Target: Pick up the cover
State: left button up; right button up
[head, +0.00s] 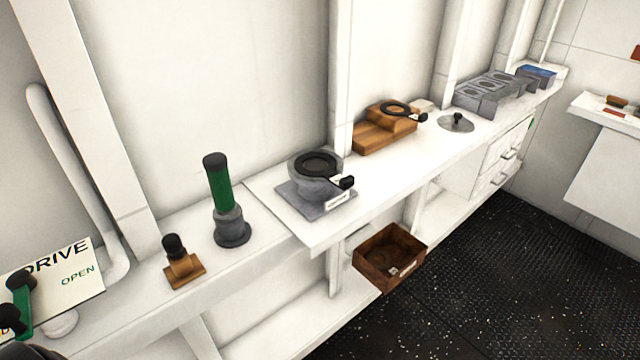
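A flat round grey disc with a dark knob, which looks like the cover (457,124), lies on the white counter towards the back right. It lies flat, knob up, and nothing touches it from above. Neither of my grippers can be made out in the head view.
Left of the disc are a wooden stepped block (385,137) with a black ring tool (398,108) and a grey pot (315,184). Behind is a grey rack (492,90). A green-handled cylinder (221,190) stands nearer. An open wooden box (378,272) juts out below the counter. The dark floor (500,285) is clear.

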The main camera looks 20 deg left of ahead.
aim_at(455, 123)
jog(key=i+l+u, duration=0.1)
jog(key=u, duration=0.25)
jog(key=i+l+u, duration=0.2)
jog(key=u, duration=0.2)
jog(key=i+l+u, duration=0.15)
jog(key=u, duration=0.2)
